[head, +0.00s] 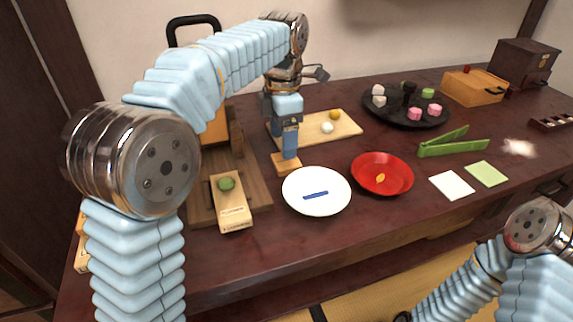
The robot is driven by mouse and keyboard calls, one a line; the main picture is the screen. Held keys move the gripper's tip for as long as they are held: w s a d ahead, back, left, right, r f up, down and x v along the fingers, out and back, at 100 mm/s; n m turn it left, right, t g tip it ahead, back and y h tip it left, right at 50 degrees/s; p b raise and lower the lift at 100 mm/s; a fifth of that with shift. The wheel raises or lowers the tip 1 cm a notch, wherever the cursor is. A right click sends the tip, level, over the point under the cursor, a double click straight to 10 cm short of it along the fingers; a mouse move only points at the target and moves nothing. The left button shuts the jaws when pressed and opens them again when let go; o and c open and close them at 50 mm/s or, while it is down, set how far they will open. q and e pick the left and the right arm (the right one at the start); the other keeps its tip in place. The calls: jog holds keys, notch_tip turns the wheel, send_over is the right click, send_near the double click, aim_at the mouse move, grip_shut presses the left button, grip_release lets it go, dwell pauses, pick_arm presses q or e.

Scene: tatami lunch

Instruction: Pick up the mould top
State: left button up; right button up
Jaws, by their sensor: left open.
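A small light-wood block (281,167), which looks like the mould top, lies on the dark table between the wooden board and the white plate. My left gripper (289,153) points down right at this block. Its jaws are open, and the fingers cover part of the block. I cannot tell whether they touch it. A longer pale wooden piece (234,214), which looks like the mould's lower part, lies to the left with a green sweet (227,183) on it. My right arm shows at the lower right, with its gripper out of the picture.
A white plate (330,206) with a blue strip is close right of the block. Beyond are a red plate (395,186), green tongs (455,147) and a black tray (384,111) with sweets. A light board (350,127) with two balls is behind. The table front is clear.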

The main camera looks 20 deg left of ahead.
aim_at(286, 163)
pick_arm(q)
jog(key=f, duration=0.5)
jog(key=shift+w+d+b, duration=0.1)
jog(key=shift+d+b, duration=0.25)
jog(key=c, duration=0.7)
